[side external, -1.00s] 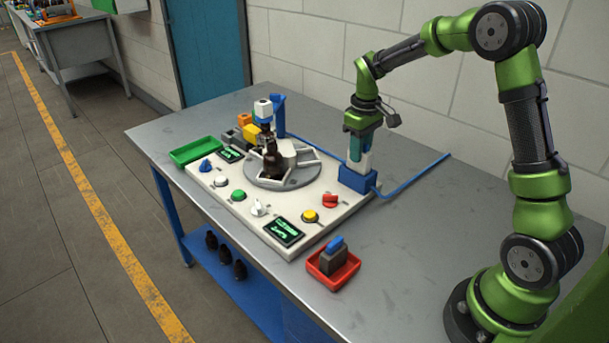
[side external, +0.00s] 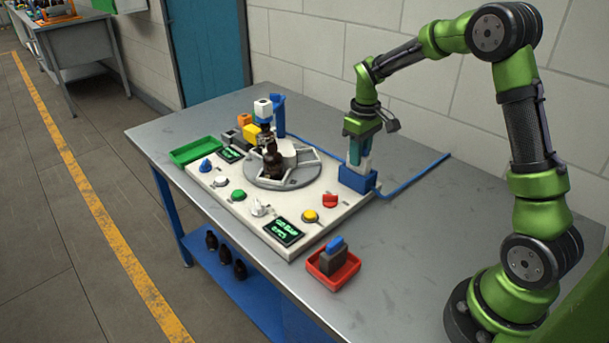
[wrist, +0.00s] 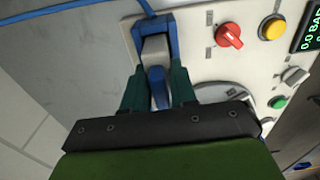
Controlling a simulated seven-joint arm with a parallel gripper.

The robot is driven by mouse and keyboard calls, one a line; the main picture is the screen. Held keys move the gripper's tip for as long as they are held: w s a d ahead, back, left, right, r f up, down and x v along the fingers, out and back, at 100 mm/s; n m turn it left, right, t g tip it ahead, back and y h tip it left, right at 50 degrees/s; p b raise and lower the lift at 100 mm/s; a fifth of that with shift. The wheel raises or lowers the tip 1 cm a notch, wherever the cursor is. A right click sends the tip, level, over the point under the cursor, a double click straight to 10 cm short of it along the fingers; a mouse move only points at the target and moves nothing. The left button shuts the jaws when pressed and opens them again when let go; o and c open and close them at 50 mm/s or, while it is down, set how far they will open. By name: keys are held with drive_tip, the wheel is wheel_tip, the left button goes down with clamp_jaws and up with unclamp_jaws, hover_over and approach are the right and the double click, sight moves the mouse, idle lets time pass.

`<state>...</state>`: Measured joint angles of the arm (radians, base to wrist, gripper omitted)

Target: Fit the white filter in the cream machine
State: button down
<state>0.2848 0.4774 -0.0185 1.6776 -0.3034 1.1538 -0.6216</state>
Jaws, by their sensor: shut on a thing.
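The cream machine (side external: 237,217) is a flat panel with knobs, buttons and a turntable. A blue holder (side external: 357,181) stands at its right back corner. The white filter (side external: 365,164) stands upright at the holder's opening, its lower part hidden inside; I cannot tell how deep it sits. My gripper (side external: 357,150) is directly above, pointing down, its teal fingers shut on the filter's top. In the wrist view the fingers (wrist: 159,88) close around a blue handle (wrist: 158,90) on the filter's pale body (wrist: 154,46), with blue holder walls (wrist: 171,33) around it.
A red tray (side external: 318,273) in front holds a dark grey block with a blue handle (side external: 335,244). A brown bottle (side external: 272,162) stands on the turntable. A green tray (side external: 185,155) is at the left. A blue hose (side external: 415,172) runs right from the holder.

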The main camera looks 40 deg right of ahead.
drive_tip(key=shift+f, duration=0.95)
drive_tip(key=shift+c, duration=2.4)
unclamp_jaws()
drive_tip(key=shift+r, duration=3)
drive_tip(key=shift+s+a+f+m, duration=0.1)
drive_tip(key=shift+f+m, duration=0.25)
drive_tip(key=shift+m, duration=0.05)
drive_tip(key=s+a+r+m+t+y, duration=0.1)
drive_tip(key=s+a+r+t, duration=0.2)
drive_tip(key=s+a+r, duration=0.2)
drive_tip(key=s+a+r+m+t+y, duration=0.1)
drive_tip(key=s+a+r+t, duration=0.3)
drive_tip(key=s+a, duration=0.7)
wheel_tip(320, 180, up, 2)
drive_tip(key=shift+s+m, duration=0.6)
drive_tip(key=shift+s, duration=0.6)
